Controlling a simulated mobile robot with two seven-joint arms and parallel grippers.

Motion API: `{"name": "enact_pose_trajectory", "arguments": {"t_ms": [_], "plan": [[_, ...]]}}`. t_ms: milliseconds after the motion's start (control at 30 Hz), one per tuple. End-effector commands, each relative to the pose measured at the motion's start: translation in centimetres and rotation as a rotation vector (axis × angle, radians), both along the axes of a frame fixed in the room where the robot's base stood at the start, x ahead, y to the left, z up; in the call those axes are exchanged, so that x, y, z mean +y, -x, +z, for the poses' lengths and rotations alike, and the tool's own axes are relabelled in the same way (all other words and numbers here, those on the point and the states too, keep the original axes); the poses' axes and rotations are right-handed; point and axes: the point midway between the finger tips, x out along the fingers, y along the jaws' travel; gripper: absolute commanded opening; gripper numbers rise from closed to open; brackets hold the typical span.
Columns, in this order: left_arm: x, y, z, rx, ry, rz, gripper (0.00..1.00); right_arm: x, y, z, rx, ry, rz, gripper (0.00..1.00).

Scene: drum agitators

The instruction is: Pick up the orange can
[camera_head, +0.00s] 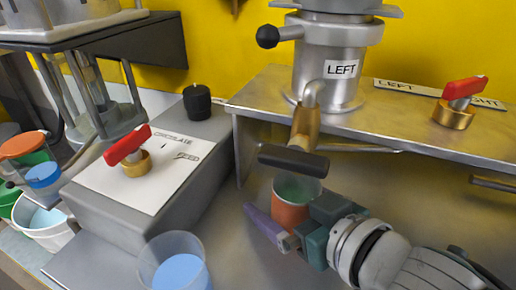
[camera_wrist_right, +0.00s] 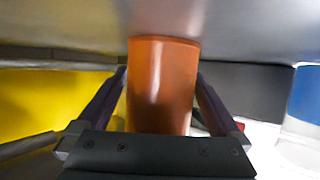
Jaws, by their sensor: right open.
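The orange can (camera_head: 289,216) stands upright under the tap of the machine marked LEFT, its open top showing a greenish inside. In the head view my right gripper (camera_head: 270,222) reaches it from the lower right, with one purple finger in front of the can; the other finger is hidden. In the right wrist view the can (camera_wrist_right: 162,85) stands between the two dark fingers of my right gripper (camera_wrist_right: 163,95), which are spread on either side of it. A narrow gap seems to show near the fingers; contact is not clear. My left gripper is not in view.
The tap's black handle (camera_head: 293,160) hangs just above the can. A steel shelf (camera_head: 262,104) is behind it. A clear cup with blue contents (camera_head: 176,268) stands at the front. A grey box with a red-handled valve (camera_head: 127,147) is at left, near several buckets.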

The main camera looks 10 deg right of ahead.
Motion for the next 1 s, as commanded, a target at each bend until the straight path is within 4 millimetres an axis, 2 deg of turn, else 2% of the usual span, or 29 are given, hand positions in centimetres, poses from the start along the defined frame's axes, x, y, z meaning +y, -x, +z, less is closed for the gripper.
{"name": "enact_pose_trajectory", "arguments": {"t_ms": [167, 900, 1000], "plan": [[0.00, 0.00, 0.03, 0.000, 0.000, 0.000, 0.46, 0.02, 0.00, 0.01, 0.001, 0.000, 0.000, 1.00], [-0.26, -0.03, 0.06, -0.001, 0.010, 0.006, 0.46, -0.01, 0.03, 0.01, 0.001, 0.000, 0.000, 0.18], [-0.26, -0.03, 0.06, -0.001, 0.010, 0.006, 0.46, -0.01, 0.03, 0.01, 0.001, 0.000, 0.000, 0.10]]}}
